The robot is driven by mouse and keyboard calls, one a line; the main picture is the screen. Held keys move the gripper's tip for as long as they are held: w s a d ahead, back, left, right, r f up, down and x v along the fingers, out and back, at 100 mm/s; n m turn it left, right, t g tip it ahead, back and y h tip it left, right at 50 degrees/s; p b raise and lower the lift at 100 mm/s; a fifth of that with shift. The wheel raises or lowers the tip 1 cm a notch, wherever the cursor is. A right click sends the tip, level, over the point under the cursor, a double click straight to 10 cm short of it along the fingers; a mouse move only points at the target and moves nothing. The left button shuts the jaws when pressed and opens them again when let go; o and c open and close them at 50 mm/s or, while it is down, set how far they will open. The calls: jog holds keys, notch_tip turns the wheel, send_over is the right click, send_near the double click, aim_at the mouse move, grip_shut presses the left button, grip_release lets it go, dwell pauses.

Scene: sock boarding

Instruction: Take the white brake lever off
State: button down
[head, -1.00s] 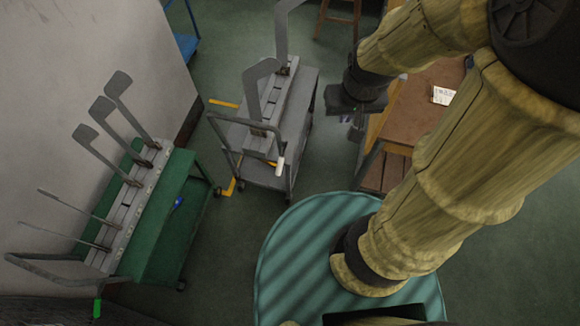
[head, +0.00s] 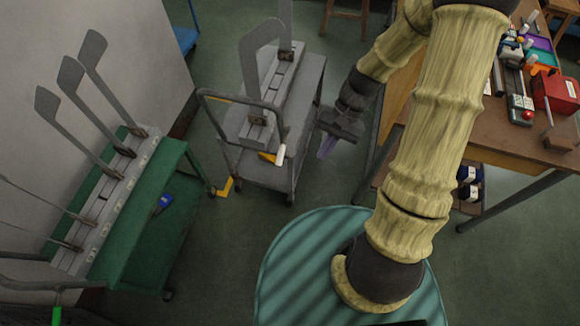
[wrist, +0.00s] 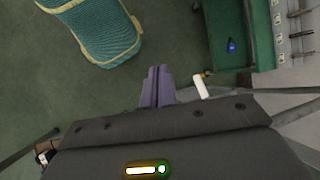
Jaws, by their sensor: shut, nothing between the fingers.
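The white brake lever (head: 280,154) is on the handle end of the grey cart (head: 262,173), at the corner facing me. It also shows in the wrist view (wrist: 201,87), just right of my fingers. My gripper (head: 327,148) points down in the open space to the right of the cart, apart from the lever. In the wrist view its purple fingers (wrist: 157,90) are together with nothing between them. Part of the lever's mount is hidden in the wrist view by the gripper body.
The grey cart carries upright grey sock boards (head: 262,60). A green cart (head: 125,235) with several boards stands at the left wall. A brown workbench (head: 465,130) with tools and a red box (head: 555,92) is at the right. Green floor lies between.

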jog(key=w+a+f+m+g+y+b, duration=0.25)
jog(key=f+y+b, duration=0.4)
jog(key=f, duration=0.75)
jog(key=w+d+f+m+t+y+b, duration=0.2)
jog(key=w+f+t+y+b, duration=0.2)
jog(key=f+y+b, duration=0.2)
jog(key=w+d+f+m+t+y+b, duration=0.2)
jog(key=w+f+m+t+y+b, duration=0.1)
jog(key=f+b, duration=0.7)
jog(key=w+t+y+b, duration=0.1)
jog(key=w+y+b, duration=0.1)
jog(key=y+b, duration=0.1)
jog(key=shift+d+m+b, duration=0.15)
jog(key=shift+m+b, duration=0.2)
jog(key=shift+b, duration=0.05)
jog(key=shift+y, duration=0.25)
send_near(282, 149)
jog(key=w+a+f, duration=0.1)
jog(key=a+f, duration=0.3)
jog(key=a+r, duration=0.1)
jog(key=s+a+r, duration=0.1)
jog(key=r, duration=0.1)
jog(key=shift+s+r, duration=0.1)
jog(key=shift+r, duration=0.25)
